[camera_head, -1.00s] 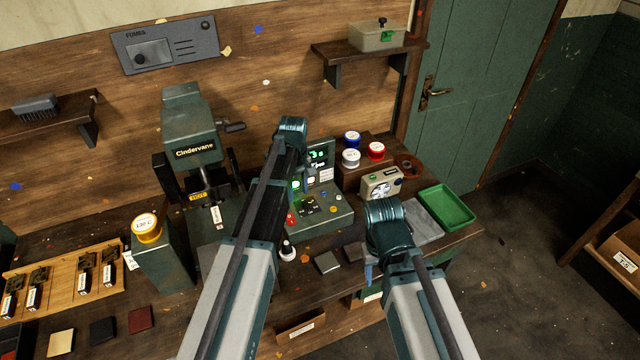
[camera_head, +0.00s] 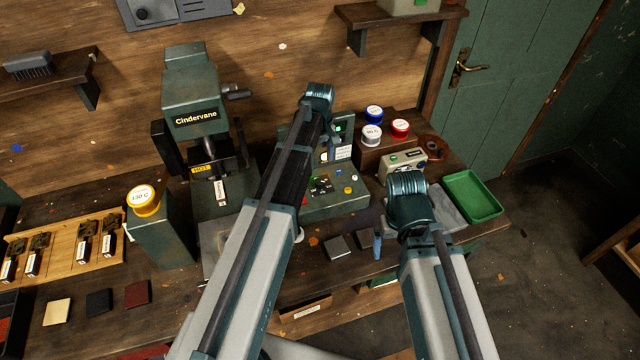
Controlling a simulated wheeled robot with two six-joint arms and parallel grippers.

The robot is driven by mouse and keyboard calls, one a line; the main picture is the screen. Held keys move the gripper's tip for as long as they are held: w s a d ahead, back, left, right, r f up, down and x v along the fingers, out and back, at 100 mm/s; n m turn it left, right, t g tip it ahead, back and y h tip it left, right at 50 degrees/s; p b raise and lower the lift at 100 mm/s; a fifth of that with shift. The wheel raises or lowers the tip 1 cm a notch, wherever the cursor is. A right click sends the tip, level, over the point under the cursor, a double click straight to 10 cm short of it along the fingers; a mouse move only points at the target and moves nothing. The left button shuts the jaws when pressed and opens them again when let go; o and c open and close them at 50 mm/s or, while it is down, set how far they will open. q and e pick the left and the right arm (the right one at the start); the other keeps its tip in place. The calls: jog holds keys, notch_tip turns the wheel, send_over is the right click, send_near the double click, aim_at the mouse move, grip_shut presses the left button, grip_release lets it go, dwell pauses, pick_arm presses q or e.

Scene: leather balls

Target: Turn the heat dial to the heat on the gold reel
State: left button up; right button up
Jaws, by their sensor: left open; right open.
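The gold reel (camera_head: 143,199) stands on a green block at the left. Its white top label seems to read 130 C, in small print. The green control box (camera_head: 345,202) sits at mid-bench, with a dark dial (camera_head: 321,184) and small coloured knobs on its sloped face. My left arm covers the box's left part. My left gripper (camera_head: 318,100) is at that arm's far end, above and behind the box in the picture; its fingers are hard to make out. My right gripper (camera_head: 378,243) is in front of the box's right side, mostly hidden by its arm. Both are open and hold nothing visible.
The Cindervane press (camera_head: 193,105) stands left of the control box. Blue (camera_head: 374,114), red (camera_head: 400,127) and white (camera_head: 371,134) reels sit behind right. A small cream-fronted device (camera_head: 401,163) and a green tray (camera_head: 472,197) are at the right. Dark squares lie in front of the box.

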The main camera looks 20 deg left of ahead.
aim_at(320, 181)
pick_arm(q)
notch_tip(320, 181, down, 9)
jog(key=b, duration=0.8)
jog(key=shift+f, duration=0.1)
grip_shut()
